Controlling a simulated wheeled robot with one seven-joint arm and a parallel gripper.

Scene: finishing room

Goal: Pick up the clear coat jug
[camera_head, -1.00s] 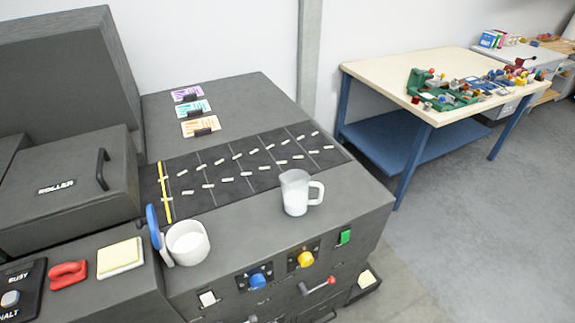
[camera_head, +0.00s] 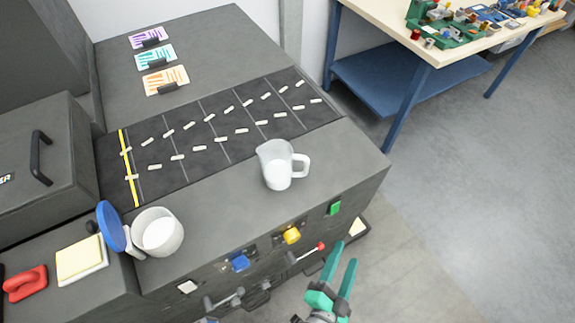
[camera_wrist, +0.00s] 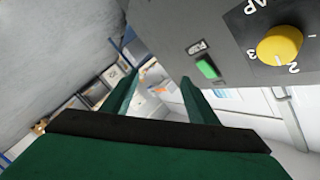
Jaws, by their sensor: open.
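The clear coat jug looks to be the translucent white jug (camera_head: 277,168) with a handle on its right side. It stands upright on the grey machine top (camera_head: 225,200), near the front right edge. A white pot (camera_head: 159,232) with a blue round lid tilted open beside it stands further left; I see no readable label on either. My gripper (camera_head: 343,268), with green fingers, is open and empty. It is in front of the machine, below and right of the jug.
A cluttered table (camera_head: 440,40) stands back right. Floor at right is clear.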

